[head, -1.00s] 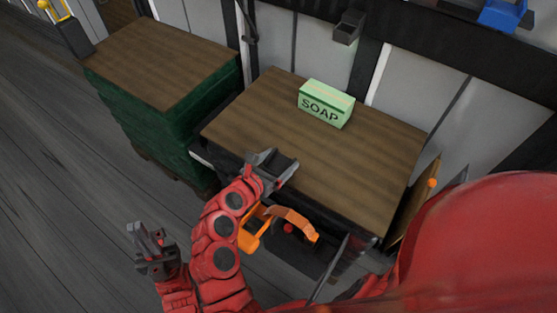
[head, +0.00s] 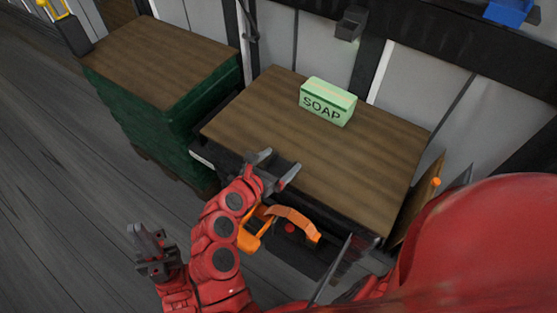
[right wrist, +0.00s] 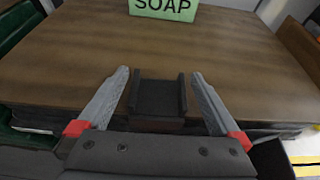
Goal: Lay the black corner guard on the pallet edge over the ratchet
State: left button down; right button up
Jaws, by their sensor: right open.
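The black corner guard (right wrist: 158,97) is a dark channel-like piece with raised sides. In the right wrist view it sits at the near edge of the brown pallet top (right wrist: 60,75), between my right fingers, with a gap on either side. My right gripper (head: 276,171) is open at that edge in the head view; its fingers (right wrist: 158,100) point towards the soap box. Orange curved parts (head: 296,222), perhaps the ratchet, show below the edge, partly hidden by my right arm. My left gripper (head: 150,240) looks open and empty, low at the left, away from the pallet.
A green box marked SOAP (head: 328,101) stands at the back of the brown top. A green stack with a brown top (head: 160,60) stands to the left. A board (head: 415,200) leans at the right. The grey floor (head: 60,190) at the left is clear.

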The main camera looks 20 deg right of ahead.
jog(key=shift+r+p, duration=0.5)
jog(key=shift+r, duration=0.1)
jog(key=shift+a+r, duration=0.2)
jog(key=shift+a, duration=0.05)
jog(key=v, duration=1.1)
jog(key=shift+s+b, duration=0.3)
jog(key=shift+a+f, duration=0.1)
